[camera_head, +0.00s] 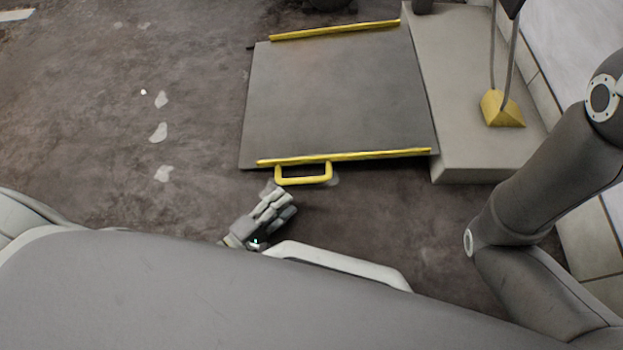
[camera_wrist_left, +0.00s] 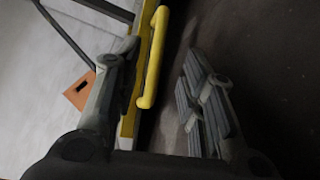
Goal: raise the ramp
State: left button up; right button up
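The ramp (camera_head: 335,95) is a grey plate with yellow strips along its far and near edges. It lies low over the floor, and its right side meets a pale step. A yellow loop handle (camera_head: 303,180) sticks out from its near edge. My left gripper (camera_head: 275,198) is just in front of and left of the handle. In the left wrist view its fingers (camera_wrist_left: 160,52) are spread, with the handle (camera_wrist_left: 152,60) showing between them, closer to the left finger. I cannot tell whether they touch. My right arm shows at the right; its gripper is out of view.
The pale step (camera_head: 480,165) bounds the ramp on the right. A yellow wedge (camera_head: 502,109) with grey straps stands on it. White patches (camera_head: 158,132) mark the floor to the left, which is otherwise clear. An orange piece (camera_wrist_left: 80,92) shows in the left wrist view.

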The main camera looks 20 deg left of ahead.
aim_at(309, 179)
pick_arm(q)
jog(key=b+x, duration=0.4)
jog(key=x, duration=0.4)
jog(key=shift+w+d+f, duration=0.1)
jog(key=shift+w+d, duration=0.1)
jog(key=shift+w, duration=0.15)
jog(key=shift+w+d+b, duration=0.3)
jog(key=shift+w+d, duration=0.05)
jog(key=shift+w, duration=0.25)
jog(key=shift+c, duration=0.4)
grip_shut()
